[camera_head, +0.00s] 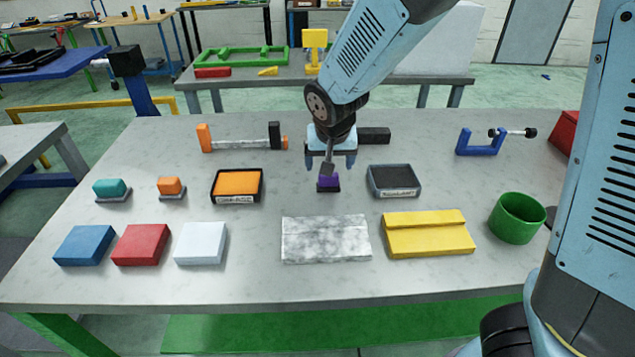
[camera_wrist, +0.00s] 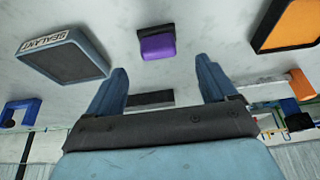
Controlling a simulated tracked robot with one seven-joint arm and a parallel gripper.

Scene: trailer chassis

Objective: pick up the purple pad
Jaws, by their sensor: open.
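The purple pad (camera_head: 328,181) is a small block on a dark base, standing on the grey table between the orange-topped tray and the dark tray. It also shows in the wrist view (camera_wrist: 157,46), beyond the fingertips and roughly between them across the picture. My gripper (camera_head: 330,164) hangs above the pad with its fingers spread on either side. In the wrist view my gripper (camera_wrist: 162,68) is open, with nothing between the fingers. The pad looks apart from both fingers. My gripper hides some of the area just behind the pad in the head view.
The orange-topped tray (camera_head: 237,184) is left of the pad and the dark sealant tray (camera_head: 393,181) right. A black block (camera_head: 373,135) lies behind. A marbled slab (camera_head: 326,240) and yellow plate (camera_head: 428,234) lie in front. Bare table surrounds the pad.

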